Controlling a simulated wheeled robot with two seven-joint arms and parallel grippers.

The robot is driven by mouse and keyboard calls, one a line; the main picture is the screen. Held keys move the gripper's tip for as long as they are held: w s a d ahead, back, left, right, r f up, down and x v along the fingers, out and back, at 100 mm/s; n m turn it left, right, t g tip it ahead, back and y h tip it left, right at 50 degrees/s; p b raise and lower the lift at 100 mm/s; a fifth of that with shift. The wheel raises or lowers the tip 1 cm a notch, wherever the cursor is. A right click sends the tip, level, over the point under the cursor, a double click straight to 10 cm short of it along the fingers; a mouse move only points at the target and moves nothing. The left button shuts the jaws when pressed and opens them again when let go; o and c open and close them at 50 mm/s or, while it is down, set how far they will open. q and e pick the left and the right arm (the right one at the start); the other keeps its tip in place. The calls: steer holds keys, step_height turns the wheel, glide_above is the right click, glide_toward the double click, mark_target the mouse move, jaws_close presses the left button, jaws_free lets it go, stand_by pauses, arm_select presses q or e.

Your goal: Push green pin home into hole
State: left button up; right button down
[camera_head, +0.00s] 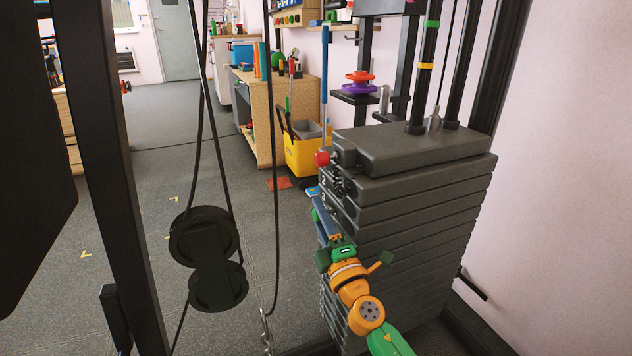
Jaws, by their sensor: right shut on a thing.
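The weight stack (425,200) of dark grey plates stands right of centre. Its narrow left face carries small dark fittings (343,186) near the top; I cannot make out single holes there. My right gripper (321,212), on an orange and green arm from the bottom, is at this left face, its blue-grey fingers pointing up the picture. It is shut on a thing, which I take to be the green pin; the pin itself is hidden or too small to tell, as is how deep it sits. A red ball knob (322,158) shows beside the top plate. My left gripper is out of view.
Black guide rods (425,60) rise from the stack. A cable with pulleys (207,257) hangs at left, beside a black upright (100,150). A yellow mop bucket (306,156) stands behind the stack. Grey floor (130,240) is open at left.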

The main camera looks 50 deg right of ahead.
steer(key=shift+s+d, duration=0.1)
steer(key=c, duration=0.5)
jaws_free()
steer(key=shift+s+f, duration=0.1)
